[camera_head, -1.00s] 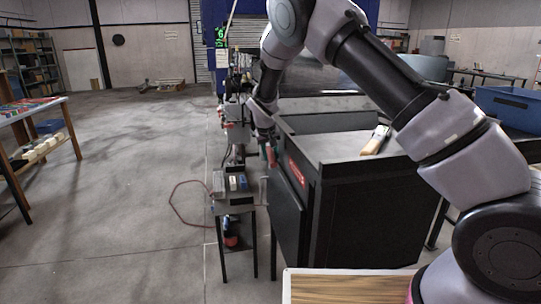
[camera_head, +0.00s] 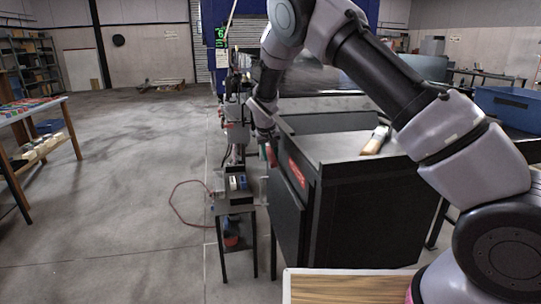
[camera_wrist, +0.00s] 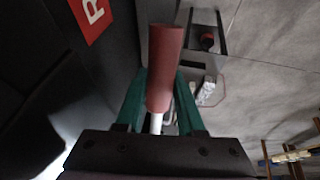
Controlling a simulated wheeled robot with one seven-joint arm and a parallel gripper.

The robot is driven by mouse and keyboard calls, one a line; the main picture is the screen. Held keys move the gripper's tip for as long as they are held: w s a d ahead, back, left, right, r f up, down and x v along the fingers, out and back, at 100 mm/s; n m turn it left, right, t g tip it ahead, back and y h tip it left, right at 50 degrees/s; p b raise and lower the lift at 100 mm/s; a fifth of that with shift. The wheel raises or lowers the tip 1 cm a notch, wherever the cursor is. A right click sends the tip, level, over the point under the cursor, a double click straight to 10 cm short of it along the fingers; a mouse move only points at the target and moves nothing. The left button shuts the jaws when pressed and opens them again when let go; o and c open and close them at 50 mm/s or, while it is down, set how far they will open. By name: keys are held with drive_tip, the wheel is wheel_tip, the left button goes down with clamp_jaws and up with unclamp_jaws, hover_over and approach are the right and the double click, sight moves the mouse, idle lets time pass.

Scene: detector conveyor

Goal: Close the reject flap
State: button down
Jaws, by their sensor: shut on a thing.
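The reject flap (camera_head: 286,218) is a dark panel with a red label on the left side of the black cabinet (camera_head: 365,215). It looks slightly tilted out from the cabinet; the exact gap is hard to tell. A red cylindrical handle (camera_head: 271,154) sits near its upper edge. My gripper (camera_head: 266,142) is at this handle. In the wrist view, the green fingers of my gripper (camera_wrist: 160,98) are shut on the red handle (camera_wrist: 164,60). The flap's dark face with part of its red label (camera_wrist: 88,14) shows at upper left there.
A small stand (camera_head: 236,208) with small blocks is close to the left of the flap. A brush-like object (camera_head: 375,140) lies on the cabinet top. A table (camera_head: 30,115) stands far left; the floor between is clear apart from a red hose (camera_head: 180,207).

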drive_tip(key=shift+s+d+r+g+h, duration=0.1)
drive_tip(key=shift+s+r+g+h, duration=0.1)
drive_tip(key=shift+r+g, duration=0.55)
drive_tip(key=shift+s+r+g+h, duration=0.15)
drive_tip(key=shift+r+g, duration=0.1)
drive_tip(key=shift+r, duration=0.85)
drive_tip(key=shift+s+d+r+g+h, duration=0.1)
drive_tip(key=shift+s+r+g, duration=0.1)
drive_tip(key=shift+r+g, duration=0.55)
drive_tip(key=shift+r+t, duration=0.2)
drive_tip(key=shift+t, duration=0.05)
